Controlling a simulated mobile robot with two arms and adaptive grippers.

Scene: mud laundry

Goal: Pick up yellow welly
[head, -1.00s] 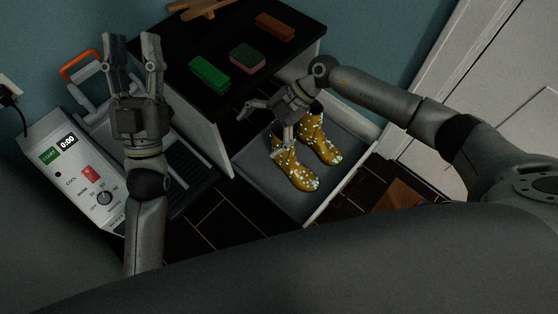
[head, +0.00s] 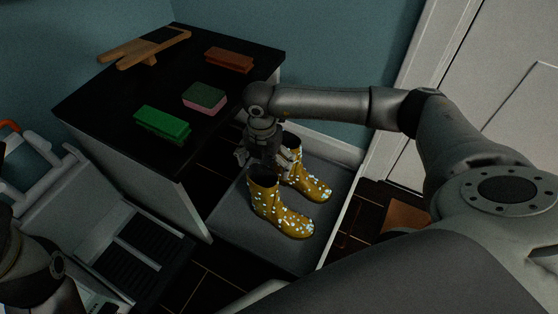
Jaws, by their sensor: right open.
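Two yellow wellies with pale spots stand upright side by side on a grey tray (head: 225,222). The nearer yellow welly (head: 275,210) shows its toe pointing to the lower right. The farther yellow welly (head: 311,184) stands just behind it and to the right. My right gripper (head: 264,164) is open and points down at the tops of the wellies. Its fingers hide part of their shafts, and I cannot tell whether they touch. Part of my left arm shows at the lower left edge, but its gripper is out of the picture.
A black-topped cabinet (head: 110,107) stands to the left, holding a green brush (head: 162,124), a sponge (head: 205,98), a brown block (head: 229,60) and a wooden item (head: 142,50). A white door (head: 475,110) is at the right. A brown box (head: 402,216) sits right of the tray.

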